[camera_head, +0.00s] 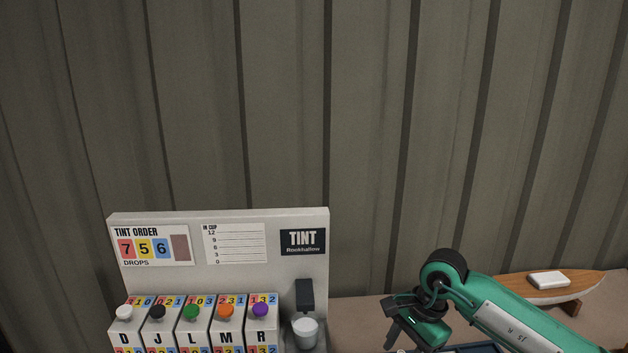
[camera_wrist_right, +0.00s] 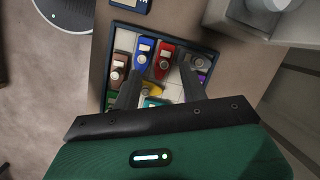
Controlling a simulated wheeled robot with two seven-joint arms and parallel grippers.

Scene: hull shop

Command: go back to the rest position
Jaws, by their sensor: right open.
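My right gripper (camera_head: 398,328) is at the lower right of the head view, at the end of my green arm, pointing down over the bench. In the right wrist view its two dark fingers (camera_wrist_right: 161,72) are spread apart with nothing held between them. Below them is a tray (camera_wrist_right: 98,75) of small coloured boat-shaped pieces, among them a red one (camera_wrist_right: 164,55) and a blue one (camera_wrist_right: 143,52). I cannot tell the height of the fingertips above the pieces. My left gripper is not in view.
A tint dispenser (camera_head: 218,220) with several lettered, coloured-knob units stands left of my right arm, a pale cup (camera_head: 305,330) at its right end. A wooden boat model (camera_head: 510,290) sits on the bench (camera_head: 355,315) behind my arm. A corrugated wall (camera_head: 280,110) closes the back.

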